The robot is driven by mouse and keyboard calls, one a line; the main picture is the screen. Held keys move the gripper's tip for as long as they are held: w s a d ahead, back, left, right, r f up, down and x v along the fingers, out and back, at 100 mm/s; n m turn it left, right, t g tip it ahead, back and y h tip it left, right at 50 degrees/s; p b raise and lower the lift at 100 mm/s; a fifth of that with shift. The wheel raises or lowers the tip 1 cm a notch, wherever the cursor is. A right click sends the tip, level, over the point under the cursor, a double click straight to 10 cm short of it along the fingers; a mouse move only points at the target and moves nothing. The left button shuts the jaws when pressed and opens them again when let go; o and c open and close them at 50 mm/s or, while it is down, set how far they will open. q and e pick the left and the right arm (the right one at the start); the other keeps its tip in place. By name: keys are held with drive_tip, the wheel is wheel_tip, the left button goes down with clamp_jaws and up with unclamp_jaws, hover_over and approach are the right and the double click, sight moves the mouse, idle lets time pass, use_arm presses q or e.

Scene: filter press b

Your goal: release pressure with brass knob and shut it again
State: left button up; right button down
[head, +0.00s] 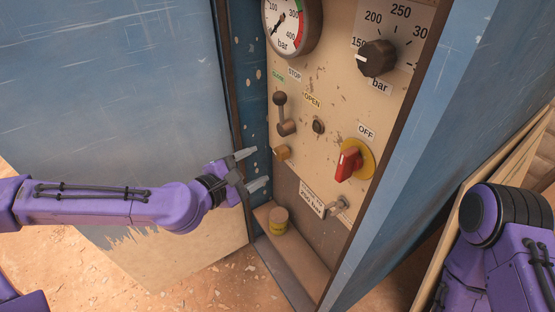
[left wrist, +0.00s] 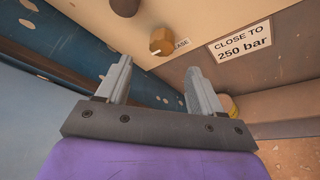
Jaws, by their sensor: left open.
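The brass knob (head: 282,153) is a small hexagonal knob low on the left side of the cream panel. It also shows in the left wrist view (left wrist: 163,41), beyond my fingertips, beside a partly hidden label ending in "ASE". My left gripper (head: 253,168) is open and empty, just left of and slightly below the knob, apart from it. In the left wrist view its two grey fingers (left wrist: 155,78) point toward the panel, with the knob between and beyond them. My right arm shows at the right edge; its gripper is out of view.
On the panel are a pressure gauge (head: 291,22), a black dial (head: 376,58), a lever (head: 282,114), a black button (head: 318,126), a red switch (head: 348,163) and a metal fitting (head: 338,206). A small can (head: 278,221) stands on the ledge. Blue cabinet walls flank the panel.

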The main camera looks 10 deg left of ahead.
sight(277, 155)
use_arm(q)
drive_tip(key=b+x, duration=0.1)
drive_tip(key=x, duration=0.1)
drive_tip(key=b+x, duration=0.1)
drive_tip(key=x, duration=0.5)
drive_tip(key=shift+w+d+f+b, duration=0.1)
drive_tip(key=shift+d+f+b, duration=0.05)
drive_tip(key=shift+f+b, duration=0.25)
drive_tip(key=shift+w+d, duration=0.25)
drive_tip(key=shift+w, duration=0.25)
drive_tip(key=c, duration=1.1)
use_arm(e)
wheel_tip(277, 155, down, 4)
drive_tip(key=shift+f, duration=0.2)
